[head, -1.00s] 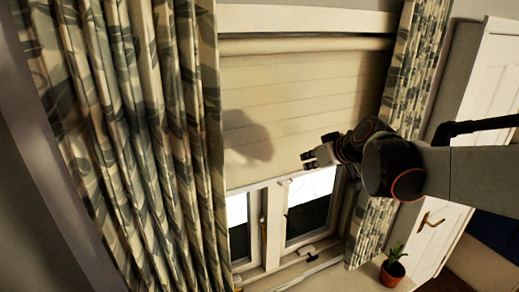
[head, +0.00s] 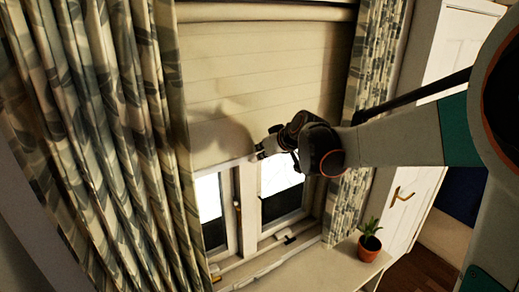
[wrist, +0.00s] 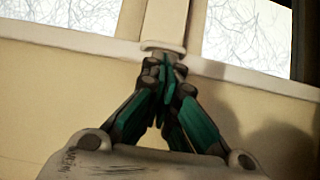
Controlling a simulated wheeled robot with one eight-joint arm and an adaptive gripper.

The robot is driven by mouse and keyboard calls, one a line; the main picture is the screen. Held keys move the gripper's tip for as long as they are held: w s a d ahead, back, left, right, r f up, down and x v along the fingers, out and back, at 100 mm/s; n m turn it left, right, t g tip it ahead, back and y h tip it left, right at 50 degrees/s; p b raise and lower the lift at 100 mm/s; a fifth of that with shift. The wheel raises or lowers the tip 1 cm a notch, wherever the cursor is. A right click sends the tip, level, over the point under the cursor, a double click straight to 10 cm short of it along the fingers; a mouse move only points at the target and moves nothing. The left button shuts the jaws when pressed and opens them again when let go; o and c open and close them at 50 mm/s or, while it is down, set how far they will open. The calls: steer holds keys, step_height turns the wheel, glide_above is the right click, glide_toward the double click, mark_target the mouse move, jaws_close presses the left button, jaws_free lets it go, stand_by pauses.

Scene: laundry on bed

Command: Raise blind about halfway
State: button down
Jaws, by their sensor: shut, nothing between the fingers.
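The cream blind (head: 265,75) hangs over the upper part of the window, and its bottom edge leaves the lower panes uncovered. My gripper (head: 260,153) is at the blind's bottom edge, near the middle of the window. In the wrist view, the blind (wrist: 45,110) fills the lower part and its pale bottom rail (wrist: 60,36) crosses near the top. My gripper (wrist: 163,62) has its fingers together and empty, with the tips overlapping the rail in the picture. I cannot tell if they touch it.
A patterned curtain (head: 110,130) hangs at the left, and another (head: 350,195) at the right behind my arm. A potted plant (head: 369,243) stands on the sill at the lower right. Window panes (head: 280,190) show below the blind.

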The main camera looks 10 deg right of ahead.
steer(key=shift+f, duration=0.15)
step_height(320, 180, down, 9)
steer(key=b, duration=0.7)
steer(key=shift+w+r, duration=0.1)
steer(key=shift+r, duration=0.1)
